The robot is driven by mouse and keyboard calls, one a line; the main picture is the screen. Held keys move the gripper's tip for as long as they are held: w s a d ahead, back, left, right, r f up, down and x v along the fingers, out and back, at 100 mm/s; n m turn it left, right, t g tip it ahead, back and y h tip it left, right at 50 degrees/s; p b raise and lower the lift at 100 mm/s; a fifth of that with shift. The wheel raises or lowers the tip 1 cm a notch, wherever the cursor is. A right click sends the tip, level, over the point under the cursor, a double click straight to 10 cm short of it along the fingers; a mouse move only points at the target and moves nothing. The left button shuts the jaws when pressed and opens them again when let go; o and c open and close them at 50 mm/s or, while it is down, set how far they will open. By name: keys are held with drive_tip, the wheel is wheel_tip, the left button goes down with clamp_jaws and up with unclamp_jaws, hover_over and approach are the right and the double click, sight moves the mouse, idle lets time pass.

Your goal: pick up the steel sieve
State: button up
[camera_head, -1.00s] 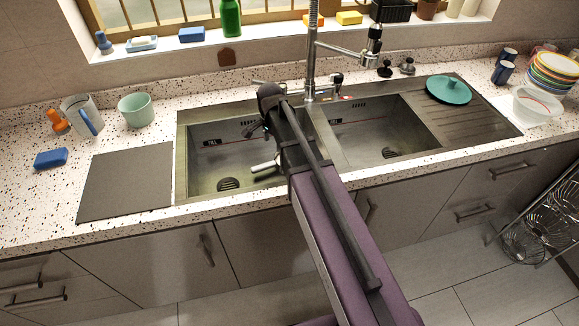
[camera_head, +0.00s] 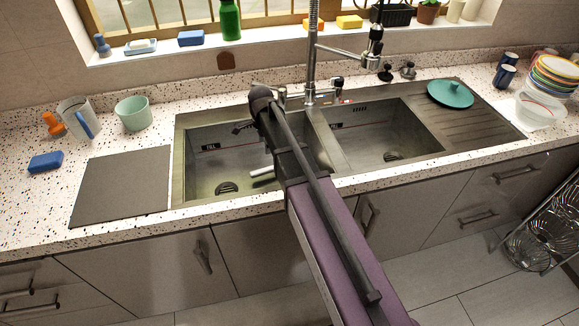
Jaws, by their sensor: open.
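I cannot make out a steel sieve for certain. A short pale rod (camera_head: 261,172) shows low in the left sink basin (camera_head: 215,165), its right end hidden behind my arm. I cannot tell whether it belongs to the sieve. My arm reaches from the bottom right up over the left basin. A small dark part that looks like my gripper (camera_head: 243,127) sticks out left of the arm's end, above the basin. My gripper is open; most of it is hidden behind the arm, and nothing shows held in it.
The right basin (camera_head: 385,140) looks empty. A tall tap (camera_head: 312,60) stands behind the sink. A grey board (camera_head: 122,187), mint cup (camera_head: 133,113) and blue sponge (camera_head: 45,162) are at left.

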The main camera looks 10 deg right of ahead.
sight(267, 169)
drive_tip(key=shift+f+b, duration=3.9)
drive_tip(key=shift+f, duration=0.2)
drive_tip(key=shift+s+f+b, duration=0.15)
drive_tip(key=shift+f+b, duration=2.45)
clamp_jaws()
